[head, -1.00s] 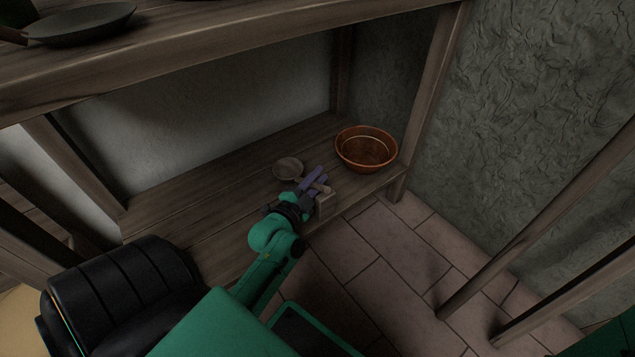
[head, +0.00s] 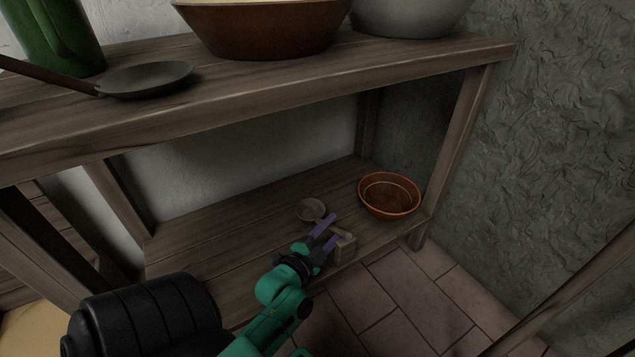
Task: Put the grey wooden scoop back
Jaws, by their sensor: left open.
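The grey wooden scoop (head: 310,209) is on the lower shelf, its round bowl facing up. A pale stick, which looks like its handle, shows past the bowl toward the front edge. My left gripper (head: 332,232) is open, with its purple fingers beside this stick, one on each side as far as I can see. One finger hides part of the scoop between bowl and stick. A small wooden block (head: 345,249) is at the shelf's front edge, by the fingertips. I cannot tell whether the stick touches it. My right gripper is out of view.
An orange-brown bowl (head: 389,195) stands on the lower shelf (head: 215,235), right of the scoop. The shelf's left part is clear. The upper shelf (head: 270,95) overhangs with a dark pan (head: 146,79), a green jug (head: 55,35), a large brown bowl (head: 262,28) and a grey vessel (head: 410,15).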

